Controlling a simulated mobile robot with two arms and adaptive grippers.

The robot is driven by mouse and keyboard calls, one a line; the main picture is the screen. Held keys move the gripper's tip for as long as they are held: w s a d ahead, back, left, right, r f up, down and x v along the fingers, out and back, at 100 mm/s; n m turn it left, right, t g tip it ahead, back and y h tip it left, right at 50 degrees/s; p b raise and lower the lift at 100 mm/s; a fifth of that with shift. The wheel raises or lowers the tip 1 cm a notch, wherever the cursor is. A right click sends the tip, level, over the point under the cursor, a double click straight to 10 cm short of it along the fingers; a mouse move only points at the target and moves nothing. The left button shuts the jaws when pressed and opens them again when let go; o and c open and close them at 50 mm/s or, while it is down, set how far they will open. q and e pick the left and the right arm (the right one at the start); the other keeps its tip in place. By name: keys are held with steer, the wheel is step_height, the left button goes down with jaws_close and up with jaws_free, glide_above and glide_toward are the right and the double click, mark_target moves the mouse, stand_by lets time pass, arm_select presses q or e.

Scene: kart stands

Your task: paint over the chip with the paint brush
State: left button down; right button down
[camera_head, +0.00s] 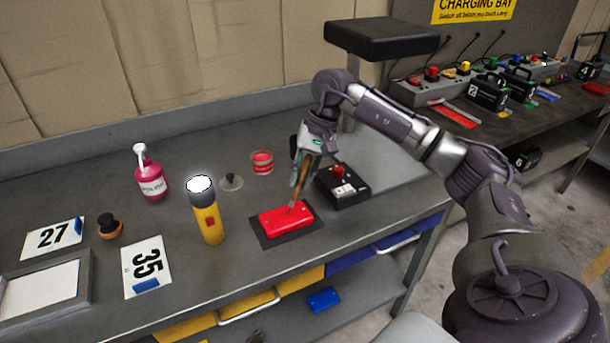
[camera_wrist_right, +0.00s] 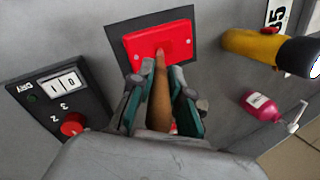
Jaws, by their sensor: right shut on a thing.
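My right gripper (camera_head: 305,165) is shut on the wooden paint brush (camera_head: 299,187) and holds it pointing down over the red panel (camera_head: 270,223). The brush tip meets or hovers just over the panel's upper right part; I cannot tell if it touches. In the right wrist view the gripper (camera_wrist_right: 160,92) holds the brush (camera_wrist_right: 160,100), with the red panel (camera_wrist_right: 182,47) beyond its tip. The panel lies flat on a dark mat (camera_head: 262,240). The chip cannot be made out; the brush may hide it. My left gripper is not in view.
A black box with a red knob (camera_head: 352,189) stands right of the panel. A yellow flashlight (camera_head: 207,222), a pink polish bottle (camera_head: 150,180), a red tin (camera_head: 262,162) and a small grey lid-like disc (camera_head: 231,183) stand left and behind. A dark raised lamp head (camera_head: 380,38) overhangs the back.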

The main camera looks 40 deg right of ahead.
steer(key=shift+a, duration=0.35)
steer(key=shift+w+a, duration=0.1)
steer(key=shift+a, duration=0.05)
steer(key=shift+w+a, duration=0.2)
steer(key=shift+a, duration=0.4)
steer(key=shift+d, duration=0.2)
steer(key=shift+s+d, duration=0.2)
steer(key=shift+d, duration=0.4)
steer(key=shift+d+b, duration=0.1)
steer(key=shift+b, duration=0.2)
steer(key=shift+s+d, duration=0.2)
steer(key=shift+d, duration=0.4)
steer(key=shift+a, duration=0.1)
steer(key=shift+w+a, duration=0.15)
steer(key=shift+a, duration=0.5)
